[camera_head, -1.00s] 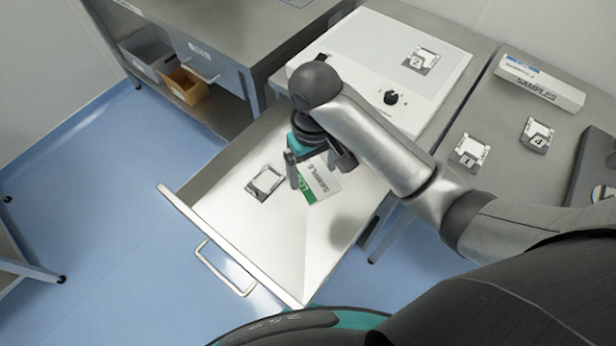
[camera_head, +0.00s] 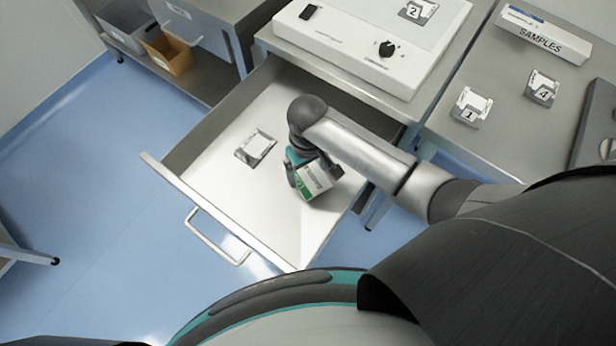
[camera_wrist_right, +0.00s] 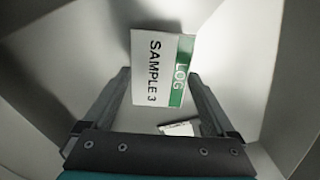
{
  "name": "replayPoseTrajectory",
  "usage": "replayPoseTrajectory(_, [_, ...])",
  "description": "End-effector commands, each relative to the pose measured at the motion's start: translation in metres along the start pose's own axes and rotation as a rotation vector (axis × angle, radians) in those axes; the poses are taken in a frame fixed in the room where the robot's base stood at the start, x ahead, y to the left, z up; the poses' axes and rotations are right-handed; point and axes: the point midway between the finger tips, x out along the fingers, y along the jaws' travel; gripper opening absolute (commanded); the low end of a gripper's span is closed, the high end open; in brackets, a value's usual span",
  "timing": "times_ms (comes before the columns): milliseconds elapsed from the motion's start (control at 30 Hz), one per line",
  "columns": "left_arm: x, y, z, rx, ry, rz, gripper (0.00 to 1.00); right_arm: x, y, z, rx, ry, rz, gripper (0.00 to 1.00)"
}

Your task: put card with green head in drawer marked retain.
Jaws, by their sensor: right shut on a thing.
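The card with the green head (camera_head: 317,178) is white with a green strip. In the right wrist view the card (camera_wrist_right: 160,72) reads "SAMPLE 3" and "LOG". My right gripper (camera_head: 309,183) is shut on it and holds it over the open drawer (camera_head: 222,204); in the right wrist view the fingertips (camera_wrist_right: 158,78) lie on either side of the card. I cannot tell whether the card touches the drawer floor. The drawer's label is not visible. My left gripper is not in view.
A small sample holder (camera_head: 255,147) lies in the drawer, left of my gripper. A white device with a knob (camera_head: 386,48) stands on the bench behind. Holders numbered 1 (camera_head: 470,107) and 4 (camera_head: 541,87) and a SAMPLES box (camera_head: 541,38) are on the right bench.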

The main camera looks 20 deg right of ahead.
Motion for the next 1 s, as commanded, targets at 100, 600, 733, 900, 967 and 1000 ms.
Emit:
replayPoseTrajectory(100, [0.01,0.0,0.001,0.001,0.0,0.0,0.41,0.022,0.0,0.001,0.0,-0.003,0.0,0.38])
replayPoseTrajectory(600, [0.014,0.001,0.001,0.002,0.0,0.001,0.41,0.039,0.0,0.0,0.0,-0.001,0.001,0.38])
replayPoseTrajectory(733, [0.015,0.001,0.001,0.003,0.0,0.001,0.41,0.043,0.0,0.0,0.001,-0.001,0.001,0.38])
replayPoseTrajectory(900, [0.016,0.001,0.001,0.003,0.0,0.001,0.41,0.047,0.0,0.001,0.0,0.0,0.001,0.97])
replayPoseTrajectory(967, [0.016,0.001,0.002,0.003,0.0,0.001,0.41,0.048,0.0,0.001,0.0,0.0,0.001,1.0])
replayPoseTrajectory(1000, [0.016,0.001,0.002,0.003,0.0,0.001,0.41,0.048,0.0,0.001,0.001,-0.001,0.001,1.0])
